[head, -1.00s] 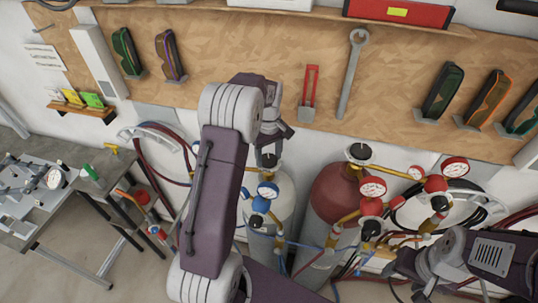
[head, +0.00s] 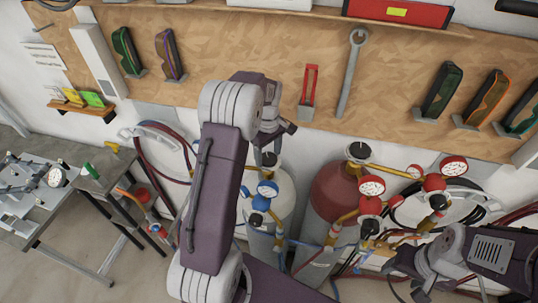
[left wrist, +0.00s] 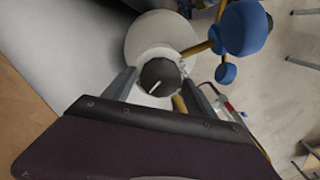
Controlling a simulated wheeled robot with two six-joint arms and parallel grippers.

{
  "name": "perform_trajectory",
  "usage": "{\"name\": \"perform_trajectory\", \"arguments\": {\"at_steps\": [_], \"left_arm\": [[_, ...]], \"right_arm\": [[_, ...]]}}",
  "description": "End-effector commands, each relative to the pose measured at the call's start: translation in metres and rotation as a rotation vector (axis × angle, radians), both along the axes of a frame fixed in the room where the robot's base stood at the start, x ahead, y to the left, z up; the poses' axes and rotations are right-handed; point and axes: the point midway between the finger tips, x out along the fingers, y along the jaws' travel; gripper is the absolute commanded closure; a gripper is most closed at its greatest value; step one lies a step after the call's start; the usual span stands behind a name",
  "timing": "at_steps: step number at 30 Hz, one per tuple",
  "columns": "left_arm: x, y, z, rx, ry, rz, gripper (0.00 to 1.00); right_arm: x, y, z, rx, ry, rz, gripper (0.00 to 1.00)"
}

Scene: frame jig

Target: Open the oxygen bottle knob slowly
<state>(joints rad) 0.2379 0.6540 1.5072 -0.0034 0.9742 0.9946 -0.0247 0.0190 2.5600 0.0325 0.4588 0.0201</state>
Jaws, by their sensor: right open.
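The pale bottle with the blue regulator (head: 283,192) stands against the wall; its top shows in the left wrist view (left wrist: 140,35). Its round black knob (left wrist: 158,77) has a white mark. My left gripper (head: 268,158) is over the bottle top, pointing down. In the left wrist view, its two fingers (left wrist: 160,80) are on either side of the knob, with the tips close to its edges. I cannot tell whether they touch it. My arm hides part of the bottle in the head view. My right gripper (head: 408,276) is open at the lower right, apart from the bottle.
A dark red bottle (head: 331,190) with red gauges stands just right of the pale one. Coloured hoses hang around both. A wooden tool board (head: 220,50) is behind, with a wrench (head: 351,75). A metal table (head: 40,215) stands at the left.

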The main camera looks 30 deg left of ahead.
Motion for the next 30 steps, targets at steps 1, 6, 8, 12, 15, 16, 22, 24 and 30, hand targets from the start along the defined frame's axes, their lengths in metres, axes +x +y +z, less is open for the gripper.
{"name": "perform_trajectory", "arguments": {"at_steps": [1,6,8,12,15,16,22,24,30], "left_arm": [[0.0,0.0,0.0,-0.001,0.001,0.0,0.23],[-0.001,-0.001,0.0,-0.002,0.003,0.0,0.23],[-0.001,-0.001,0.0,-0.003,0.004,0.0,0.23],[0.0,-0.001,0.007,-0.002,0.0,0.0,0.23],[0.001,0.0,0.027,-0.002,-0.002,0.0,0.23],[0.001,0.0,0.034,-0.002,-0.002,0.0,0.23],[0.0,0.001,0.076,-0.003,0.0,0.001,0.23],[0.0,0.001,0.084,-0.003,0.001,0.001,0.23],[-0.001,0.001,0.09,-0.004,0.004,0.001,0.23]], "right_arm": [[0.0,0.0,0.0,0.0,0.0,0.0,0.41],[0.0,0.0,0.0,0.0,0.0,0.0,0.41],[0.0,0.0,0.0,0.0,0.0,0.0,0.41],[0.0,0.0,-0.004,0.0,0.0,0.0,0.41],[0.0,0.0,-0.011,0.0,0.0,0.0,0.41],[0.0,0.0,-0.013,0.0,0.0,0.0,0.41],[0.0,0.0,-0.018,0.0,0.0,0.0,0.41],[0.0,0.0,-0.018,0.0,0.0,0.0,0.41],[0.0,0.0,-0.018,0.0,0.0,0.0,0.41]]}}
